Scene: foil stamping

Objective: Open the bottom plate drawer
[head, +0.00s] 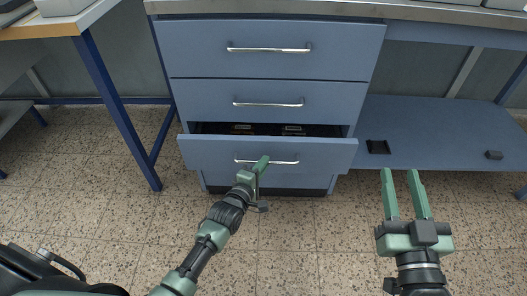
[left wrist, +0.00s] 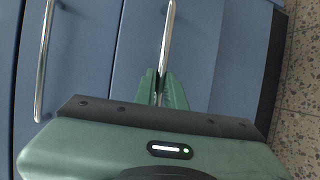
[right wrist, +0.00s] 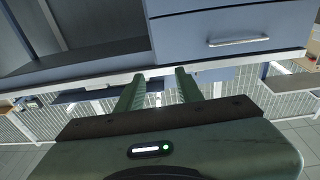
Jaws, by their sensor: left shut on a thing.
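The bottom plate drawer (head: 215,155) is the lowest of three blue drawers in the head view. It stands partly pulled out, with a dark gap above its front and some small items inside. My left gripper (head: 261,168) is shut on its silver bar handle (head: 285,162). The left wrist view shows the handle (left wrist: 168,40) running between the green fingers (left wrist: 162,88). My right gripper (head: 404,180) is open and empty, over the floor to the right of the drawer. Its spread fingers (right wrist: 157,90) also show in the right wrist view.
The middle drawer (head: 205,100) and top drawer (head: 200,48) are closed. A blue lower shelf (head: 430,130) to the right carries a black tray-like piece (head: 378,147) and a small dark block (head: 494,155). A blue table leg (head: 115,110) stands left. Tiled floor in front is clear.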

